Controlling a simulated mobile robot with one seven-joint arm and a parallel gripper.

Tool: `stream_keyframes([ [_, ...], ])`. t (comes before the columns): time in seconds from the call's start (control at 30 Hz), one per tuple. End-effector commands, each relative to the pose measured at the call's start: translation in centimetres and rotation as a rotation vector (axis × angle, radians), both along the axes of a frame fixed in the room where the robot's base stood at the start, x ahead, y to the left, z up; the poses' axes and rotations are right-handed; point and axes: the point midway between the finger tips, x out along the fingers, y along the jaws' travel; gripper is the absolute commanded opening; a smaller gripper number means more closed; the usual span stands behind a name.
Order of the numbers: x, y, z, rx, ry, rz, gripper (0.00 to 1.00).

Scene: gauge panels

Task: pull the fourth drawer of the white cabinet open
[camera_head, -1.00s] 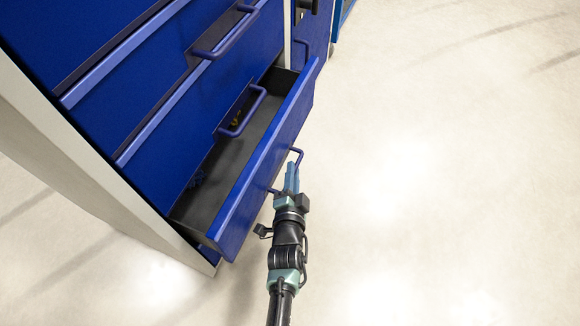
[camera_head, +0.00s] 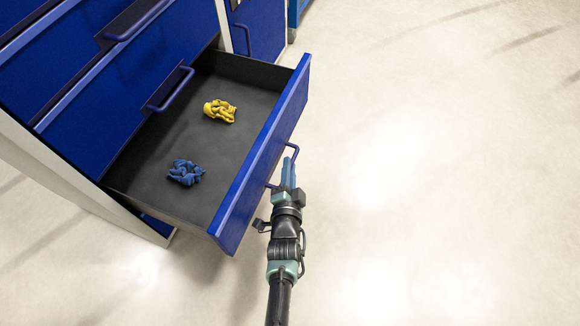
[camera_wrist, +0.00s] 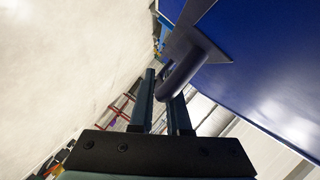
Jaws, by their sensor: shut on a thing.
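The white cabinet (camera_head: 75,190) has blue drawer fronts and stands at the left in the head view. One low drawer (camera_head: 262,160) is pulled well out, with its dark grey inside showing. Its bar handle (camera_head: 293,150) is on the outer face of the blue front. My gripper (camera_head: 288,175) is at this handle, shut on it. In the wrist view the dark handle (camera_wrist: 182,75) lies between the two fingers of my gripper (camera_wrist: 165,95), beside the blue front (camera_wrist: 265,75). The fingers hide part of the handle in the head view.
In the open drawer lie a yellow crumpled item (camera_head: 220,111) and a blue crumpled item (camera_head: 186,172). Closed drawers with handles (camera_head: 170,90) are above it. A blue door (camera_head: 253,35) is behind. The pale floor (camera_head: 430,180) at the right is clear.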

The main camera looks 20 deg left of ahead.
Motion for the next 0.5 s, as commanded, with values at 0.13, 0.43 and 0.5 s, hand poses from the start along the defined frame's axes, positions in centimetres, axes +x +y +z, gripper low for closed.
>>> stream_keyframes([
  [0.13,-0.07,0.11,-0.08,-0.002,0.001,0.003,0.0],
  [0.43,-0.05,0.07,-0.07,-0.002,0.001,0.002,0.36],
  [0.5,-0.04,0.06,-0.06,-0.002,0.001,0.002,0.45],
])
